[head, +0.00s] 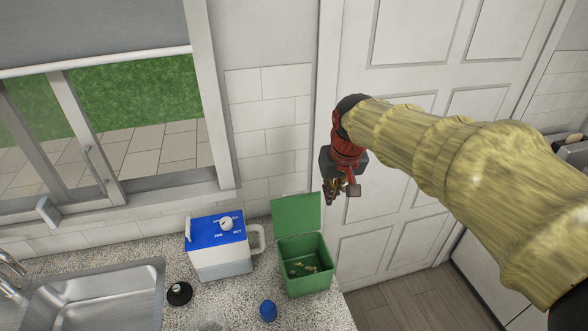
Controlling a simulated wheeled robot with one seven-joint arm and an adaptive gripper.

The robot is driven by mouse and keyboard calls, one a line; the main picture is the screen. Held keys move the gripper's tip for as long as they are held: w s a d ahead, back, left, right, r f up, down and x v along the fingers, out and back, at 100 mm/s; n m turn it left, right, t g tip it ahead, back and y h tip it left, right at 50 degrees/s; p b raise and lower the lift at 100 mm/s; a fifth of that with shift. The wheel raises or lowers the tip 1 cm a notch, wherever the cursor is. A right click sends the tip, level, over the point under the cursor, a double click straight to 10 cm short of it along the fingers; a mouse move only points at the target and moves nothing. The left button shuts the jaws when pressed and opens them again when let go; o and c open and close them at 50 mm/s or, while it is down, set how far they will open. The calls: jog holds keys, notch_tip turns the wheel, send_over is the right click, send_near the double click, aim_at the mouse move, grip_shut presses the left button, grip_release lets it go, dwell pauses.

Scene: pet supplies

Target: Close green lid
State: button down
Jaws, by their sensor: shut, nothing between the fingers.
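The green lid (297,215) stands open, raised upright at the back of the green box (307,283) on the counter. The box's inside shows, with several small tan pieces at the bottom. My gripper (331,197) is shut and empty. In the picture it is just right of and above the lid's upper right edge, in front of the white door. I cannot tell how far it is from the lid; no contact shows.
A white container with a blue top (217,232) and a side handle stands close left of the green box. A dark round lid (179,293) and a small blue object (267,310) lie on the speckled counter (232,296). The sink (95,298) is at left. The counter ends right of the box.

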jog(key=w+a+f+p, duration=0.1)
jog(key=w+a+p, duration=0.25)
jog(key=w, duration=0.25)
jog(key=w+a+f+n+g+p, duration=0.1)
jog(key=w+a+p, duration=0.1)
jog(key=w+p, duration=0.25)
jog(key=w+a+f+p, duration=0.1)
jog(key=w+a+p, duration=0.2)
jog(key=w, duration=0.4)
notch_tip(320, 180, down, 8)
jog(key=s+p, duration=0.1)
jog(key=p, duration=0.1)
jog(key=shift+s, duration=0.2)
jog(key=shift+s+d, duration=0.1)
jog(key=shift+f, duration=0.1)
